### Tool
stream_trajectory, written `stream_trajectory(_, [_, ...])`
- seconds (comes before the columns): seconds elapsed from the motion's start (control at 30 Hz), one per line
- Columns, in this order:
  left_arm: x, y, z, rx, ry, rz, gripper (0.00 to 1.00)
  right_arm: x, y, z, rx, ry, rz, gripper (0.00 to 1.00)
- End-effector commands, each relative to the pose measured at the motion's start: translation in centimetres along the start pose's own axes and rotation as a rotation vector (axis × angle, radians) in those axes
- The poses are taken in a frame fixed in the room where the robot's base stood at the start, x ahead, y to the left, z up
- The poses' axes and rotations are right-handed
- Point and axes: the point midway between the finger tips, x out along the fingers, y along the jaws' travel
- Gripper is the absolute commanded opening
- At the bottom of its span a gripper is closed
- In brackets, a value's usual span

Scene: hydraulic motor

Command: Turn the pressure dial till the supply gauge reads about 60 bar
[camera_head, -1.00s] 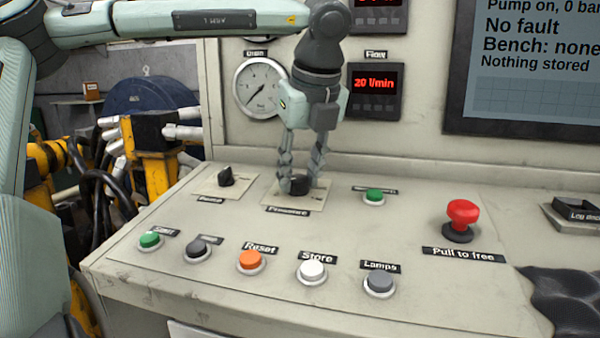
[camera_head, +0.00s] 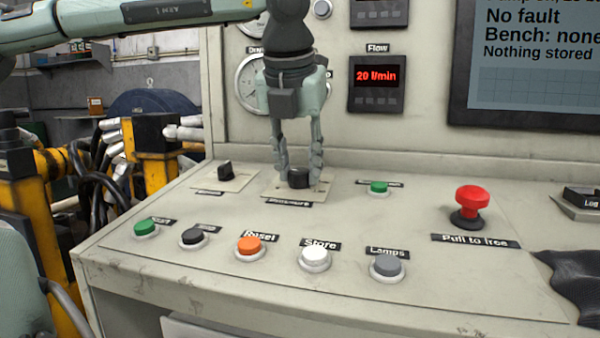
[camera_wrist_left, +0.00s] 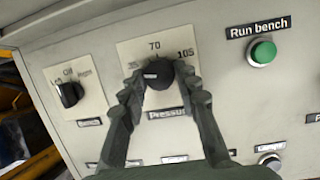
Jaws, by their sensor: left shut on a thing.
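The black pressure dial (camera_head: 299,179) stands on its pale scale plate on the sloping panel. My left gripper (camera_head: 298,173) points down and is shut on it, a finger on each side. In the left wrist view the dial (camera_wrist_left: 158,74) sits between the fingertips (camera_wrist_left: 160,82); the marks 70 and 105 show, and the lower left of the scale is partly hidden. A pale mark on the knob faces left. The drain gauge (camera_head: 247,84) is partly behind my gripper. A gauge above it is mostly cut off; I cannot identify the supply gauge or its reading. My right gripper is out of view.
The pump knob (camera_head: 225,170) is close left of the dial. A green button (camera_head: 378,187) and red stop button (camera_head: 471,204) stand to the right. Several buttons line the front. The flow display (camera_head: 376,78) reads 20 l/min. The screen's (camera_head: 530,60) top line is cut off.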

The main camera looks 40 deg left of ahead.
Motion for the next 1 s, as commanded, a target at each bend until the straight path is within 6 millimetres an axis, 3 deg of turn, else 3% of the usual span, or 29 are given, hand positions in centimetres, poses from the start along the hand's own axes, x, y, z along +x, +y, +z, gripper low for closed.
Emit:
stream_trajectory(0.47, [-0.2, 0.3, 0.1, 0.432, -0.024, -0.125, 0.02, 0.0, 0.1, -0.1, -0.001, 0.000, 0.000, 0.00])
stream_trajectory(1.0, [-0.1, 0.6, 0.2, 0.865, -0.048, -0.248, 0.02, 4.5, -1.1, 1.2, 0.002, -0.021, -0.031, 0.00])
